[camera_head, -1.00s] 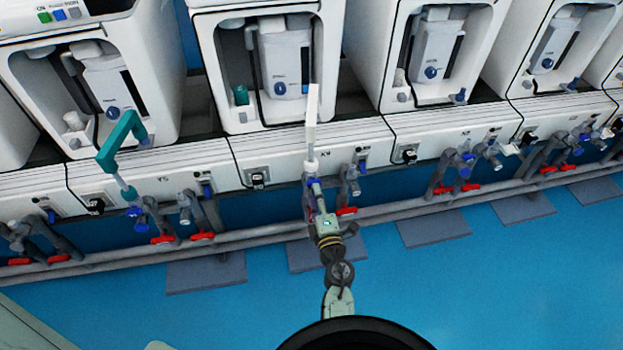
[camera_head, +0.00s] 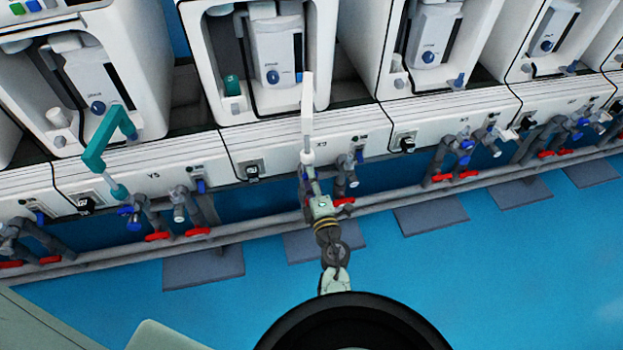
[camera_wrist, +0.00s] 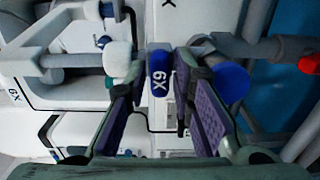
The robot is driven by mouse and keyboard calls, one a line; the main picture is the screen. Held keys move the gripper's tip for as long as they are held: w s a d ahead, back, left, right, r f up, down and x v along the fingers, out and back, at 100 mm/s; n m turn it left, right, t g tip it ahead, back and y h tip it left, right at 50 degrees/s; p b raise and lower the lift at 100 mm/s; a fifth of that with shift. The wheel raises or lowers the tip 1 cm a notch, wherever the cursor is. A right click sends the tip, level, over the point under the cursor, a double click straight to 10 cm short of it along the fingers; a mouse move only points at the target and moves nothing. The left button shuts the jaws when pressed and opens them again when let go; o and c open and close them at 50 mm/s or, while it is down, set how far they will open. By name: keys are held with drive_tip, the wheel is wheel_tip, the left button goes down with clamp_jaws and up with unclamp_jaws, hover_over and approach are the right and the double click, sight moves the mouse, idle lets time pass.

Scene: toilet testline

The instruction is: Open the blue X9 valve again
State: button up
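The blue X9 valve handle (camera_wrist: 158,78), with white X9 lettering, shows in the wrist view between and just ahead of my fingertips. My gripper (camera_wrist: 165,92) is open, with a purple-padded finger on each side of the handle; a gap shows on both sides, and contact cannot be told. In the head view my gripper (camera_head: 313,190) is at the pipework below the middle white panel, under an upright white lever (camera_head: 307,118). There the gripper hides most of the handle.
A white round knob (camera_wrist: 118,60) is close to the left finger and a blue round knob (camera_wrist: 230,83) close to the right finger. Red-handled valves (camera_head: 197,232) line the lower pipe. A teal lever (camera_head: 107,140) stands at the left station. The blue floor (camera_head: 480,270) in front is clear.

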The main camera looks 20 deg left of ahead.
clamp_jaws()
drive_tip(key=shift+n, duration=0.3)
drive_tip(key=n, duration=0.2)
drive_tip(key=shift+n, duration=0.4)
drive_tip(key=n, duration=0.4)
drive_tip(key=shift+n, duration=0.3)
drive_tip(key=n+b, duration=0.1)
drive_tip(key=n, duration=0.4)
drive_tip(key=shift+n+b, duration=0.7)
drive_tip(key=shift+n, duration=1.8)
drive_tip(key=shift+r, duration=0.1)
